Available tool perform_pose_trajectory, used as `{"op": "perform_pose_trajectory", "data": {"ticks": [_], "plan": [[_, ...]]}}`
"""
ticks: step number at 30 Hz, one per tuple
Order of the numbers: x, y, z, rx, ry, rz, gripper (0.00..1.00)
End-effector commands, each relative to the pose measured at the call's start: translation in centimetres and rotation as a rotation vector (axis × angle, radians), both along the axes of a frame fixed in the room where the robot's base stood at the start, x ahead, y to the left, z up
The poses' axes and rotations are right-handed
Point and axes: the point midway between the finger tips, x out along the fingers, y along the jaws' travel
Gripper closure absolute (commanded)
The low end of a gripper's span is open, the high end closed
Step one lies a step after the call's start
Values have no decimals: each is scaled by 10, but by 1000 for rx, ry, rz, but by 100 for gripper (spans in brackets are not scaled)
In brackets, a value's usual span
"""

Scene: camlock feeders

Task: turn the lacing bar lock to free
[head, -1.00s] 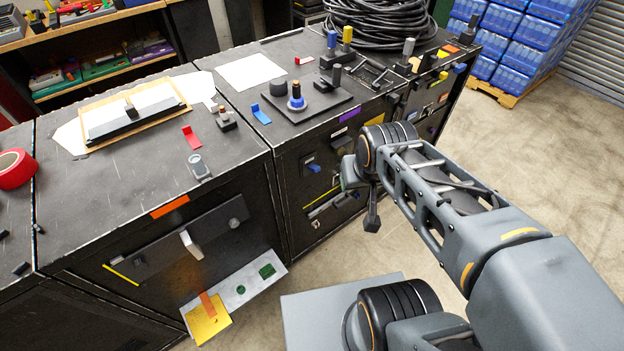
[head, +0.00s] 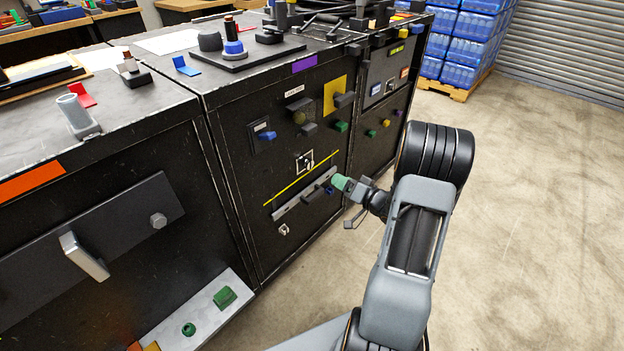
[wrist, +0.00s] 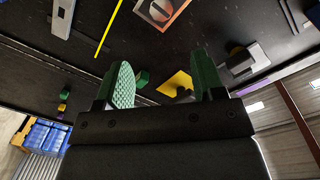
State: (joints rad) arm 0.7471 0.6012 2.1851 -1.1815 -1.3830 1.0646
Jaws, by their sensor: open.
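A small square plate with a round lock face (head: 304,162) sits on the black cabinet front, above a slanting yellow line. It looks like the lacing bar lock, but its label is unreadable. In the wrist view this plate (wrist: 160,12) is at the top edge, partly cut off, with an orange mark and a dark round centre. A grey metal bar (head: 290,207) with a dark piece is below the yellow line. My gripper (wrist: 165,82) is open, its green pads apart with nothing held. In the head view my gripper (head: 345,188) is right of the lock and bar, apparently off the panel.
A blue-tabbed block (head: 262,136), dark knobs and a yellow plate (head: 336,95) are on the same front. A left cabinet carries a dark bar with a pale handle (head: 84,256). Clear concrete floor (head: 530,200) lies to the right.

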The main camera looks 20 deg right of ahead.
Motion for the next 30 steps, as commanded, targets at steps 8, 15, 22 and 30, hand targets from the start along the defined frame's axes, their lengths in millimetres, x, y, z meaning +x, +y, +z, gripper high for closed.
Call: {"op": "perform_pose_trajectory", "data": {"ticks": [8, 15, 22, 30], "plan": [[14, 10, -12, 65, -24, 38, 37], [58, 30, -13, 62, -25, 36, 37], [92, 46, -12, 63, -23, 35, 37], [114, 55, -11, 63, -22, 32, 37]]}}
